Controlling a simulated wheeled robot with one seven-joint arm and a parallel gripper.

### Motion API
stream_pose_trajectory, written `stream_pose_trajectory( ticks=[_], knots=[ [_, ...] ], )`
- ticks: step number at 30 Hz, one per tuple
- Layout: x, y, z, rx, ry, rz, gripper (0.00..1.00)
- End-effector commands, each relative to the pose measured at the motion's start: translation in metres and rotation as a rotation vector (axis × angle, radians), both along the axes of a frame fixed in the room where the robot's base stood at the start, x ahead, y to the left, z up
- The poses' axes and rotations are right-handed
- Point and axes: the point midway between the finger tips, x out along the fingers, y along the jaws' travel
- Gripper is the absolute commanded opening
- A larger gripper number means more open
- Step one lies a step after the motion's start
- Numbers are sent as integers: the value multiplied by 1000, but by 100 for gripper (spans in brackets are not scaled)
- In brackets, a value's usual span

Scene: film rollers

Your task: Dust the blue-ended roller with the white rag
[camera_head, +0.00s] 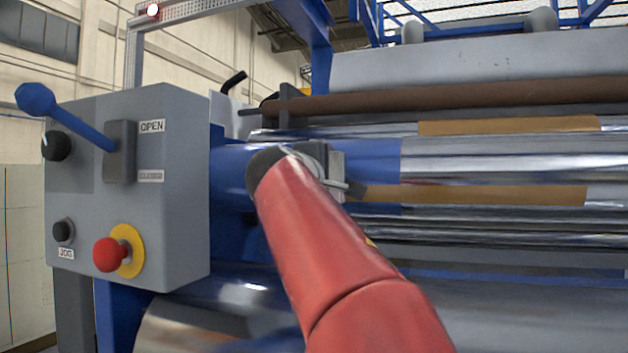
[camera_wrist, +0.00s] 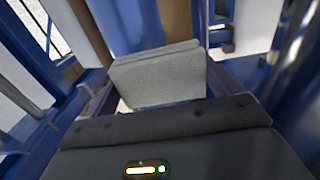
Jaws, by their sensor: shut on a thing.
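The blue-ended roller runs across the machine in the head view, with a bright chrome body (camera_head: 500,160) and a blue left end (camera_head: 375,158). My gripper (camera_head: 328,172) is in front of that blue end, at the tip of my red arm, which hides part of the roller. In the wrist view my gripper is shut on the white rag (camera_wrist: 158,78), a pale grey folded pad in front of the dark gripper body. A blue surface (camera_wrist: 125,22) lies just beyond the rag. I cannot tell whether the rag touches the roller.
A grey control box (camera_head: 165,235) stands at left, with a blue lever (camera_head: 70,115) beside its OPEN label and a red button (camera_head: 109,254). A brown roller (camera_head: 450,95) runs above, and thinner metal rollers (camera_head: 500,234) run below. Blue frame parts stand close around the gripper.

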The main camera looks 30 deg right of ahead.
Motion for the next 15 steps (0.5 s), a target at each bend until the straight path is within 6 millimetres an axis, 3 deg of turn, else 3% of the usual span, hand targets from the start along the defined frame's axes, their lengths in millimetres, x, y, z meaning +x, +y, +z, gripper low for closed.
stream_pose_trajectory(
  ticks=[15],
  knots=[
    [-26,-22,0,1,-2,-6,72]
  ],
)
